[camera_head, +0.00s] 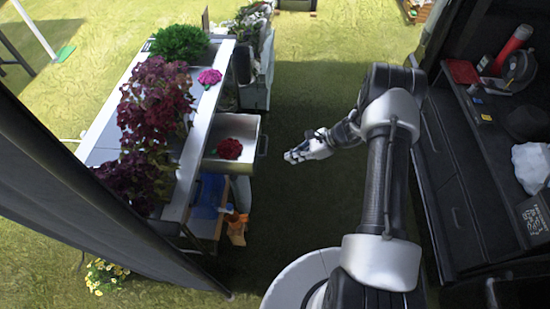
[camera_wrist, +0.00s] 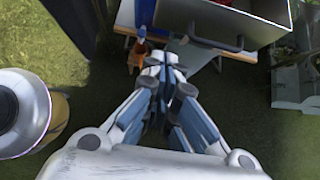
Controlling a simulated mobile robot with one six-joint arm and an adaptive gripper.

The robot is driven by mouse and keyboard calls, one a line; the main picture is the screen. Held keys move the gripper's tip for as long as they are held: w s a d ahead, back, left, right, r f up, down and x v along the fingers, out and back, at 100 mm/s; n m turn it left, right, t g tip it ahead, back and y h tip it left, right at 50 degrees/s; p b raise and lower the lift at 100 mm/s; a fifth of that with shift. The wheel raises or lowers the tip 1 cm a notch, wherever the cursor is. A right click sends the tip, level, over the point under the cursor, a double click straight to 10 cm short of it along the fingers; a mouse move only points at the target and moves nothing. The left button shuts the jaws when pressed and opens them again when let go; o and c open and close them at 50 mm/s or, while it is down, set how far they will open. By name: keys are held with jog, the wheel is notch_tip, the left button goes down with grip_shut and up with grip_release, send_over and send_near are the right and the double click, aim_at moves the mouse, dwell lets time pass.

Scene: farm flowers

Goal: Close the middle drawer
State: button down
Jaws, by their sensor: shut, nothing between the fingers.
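One drawer (camera_head: 230,167) is pulled out of the bench on the left in the head view, with its handle (camera_head: 263,145) facing right. A red flower (camera_head: 229,149) lies inside it. My gripper (camera_head: 288,156) is shut and empty, to the right of the drawer front and apart from it. In the wrist view the closed fingers (camera_wrist: 160,62) point toward the bench, and the drawer front (camera_wrist: 255,32) with its dark handle (camera_wrist: 216,40) is at the upper right. The other drawers are mostly hidden, so I cannot tell this one's level.
Potted dark-red plants (camera_head: 155,105), a green plant (camera_head: 180,43) and a pink flower (camera_head: 210,77) are on the bench top (camera_head: 213,100). An orange bottle (camera_head: 236,228) is below. A dark tool cabinet (camera_head: 455,190) stands at the right. The grass between is clear apart from my arm.

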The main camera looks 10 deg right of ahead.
jog(key=a+r+b+x, duration=0.2)
jog(key=x, duration=1)
jog(key=shift+w+b, duration=0.3)
jog(key=shift+b, duration=0.1)
jog(key=shift+a, duration=0.1)
